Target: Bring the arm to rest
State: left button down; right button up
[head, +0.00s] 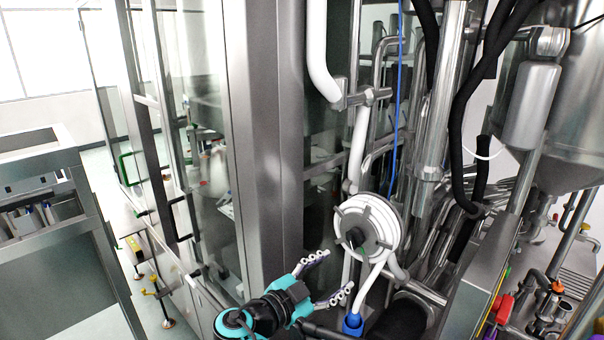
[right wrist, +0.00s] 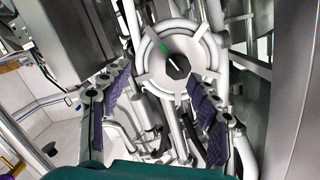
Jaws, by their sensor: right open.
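My right gripper (head: 330,276) comes up from the bottom middle of the head view, with a teal and black wrist and two pale jointed fingers. The fingers are spread apart with nothing between them. In the right wrist view the open fingers (right wrist: 158,95) with purple pads stand left and right of the picture's middle. A round white hose reel (head: 368,228) with a dark hub is just above and right of the fingers in the head view. The same round part shows ahead of the fingers in the right wrist view (right wrist: 152,52). My left gripper is not in view.
A tall steel cabinet with glass panels (head: 264,120) stands left of the gripper. Steel pipes (head: 437,110) and black hoses crowd the right. A blue hose end (head: 352,323) hangs close by the right gripper. A grey machine (head: 60,250) stands at far left, with pale floor between.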

jog(key=s+d+f+n+g+y, duration=0.5)
jog(key=s+d+f+n+y, duration=0.2)
jog(key=s+d+f+n, duration=0.45)
jog(key=s+f+n+y, duration=0.3)
jog(key=s+f+y, duration=0.2)
jog(key=s, duration=0.1)
notch_tip(320, 180, down, 10)
jog(key=b, duration=1)
jog(key=shift+a+t, duration=0.25)
jog(key=shift+t, duration=0.05)
jog(key=shift+n, duration=0.25)
